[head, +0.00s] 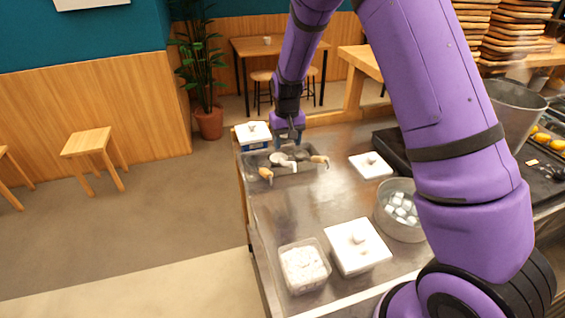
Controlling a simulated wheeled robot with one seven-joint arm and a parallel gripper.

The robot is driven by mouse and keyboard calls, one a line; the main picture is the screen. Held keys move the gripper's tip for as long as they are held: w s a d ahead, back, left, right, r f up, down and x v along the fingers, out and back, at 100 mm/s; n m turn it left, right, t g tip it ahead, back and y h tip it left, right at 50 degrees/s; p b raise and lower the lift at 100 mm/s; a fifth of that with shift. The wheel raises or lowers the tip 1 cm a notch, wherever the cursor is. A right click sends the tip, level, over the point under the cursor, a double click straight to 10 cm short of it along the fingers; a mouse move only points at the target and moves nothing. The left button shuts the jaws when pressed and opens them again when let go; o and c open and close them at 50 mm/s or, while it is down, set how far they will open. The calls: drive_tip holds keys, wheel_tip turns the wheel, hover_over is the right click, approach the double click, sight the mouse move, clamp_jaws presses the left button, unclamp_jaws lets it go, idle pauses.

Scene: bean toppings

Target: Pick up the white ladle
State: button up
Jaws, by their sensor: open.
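The white ladle (289,165) appears as a small white piece among other utensils in a shallow metal tray (297,175) at the counter's far left. Two utensils with tan wooden handles lie beside it, one handle (266,174) to its left and the other (320,159) to its right. My gripper (288,143) points down just behind and above the utensils. It is open, and nothing shows between its fingers. The fingertips are small and dark here, and I cannot tell whether they touch anything. Which end of the ladle shows is hard to tell.
A blue-sided container with a white lid (253,132) stands left of my gripper. A lidded white box (357,247), a tub of white contents (303,266), a metal pot with white cubes (401,212) and a white lid (370,165) stand nearer. The counter middle (300,210) is clear.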

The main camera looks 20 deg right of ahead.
drive_tip(key=shift+f, duration=4.15)
clamp_jaws()
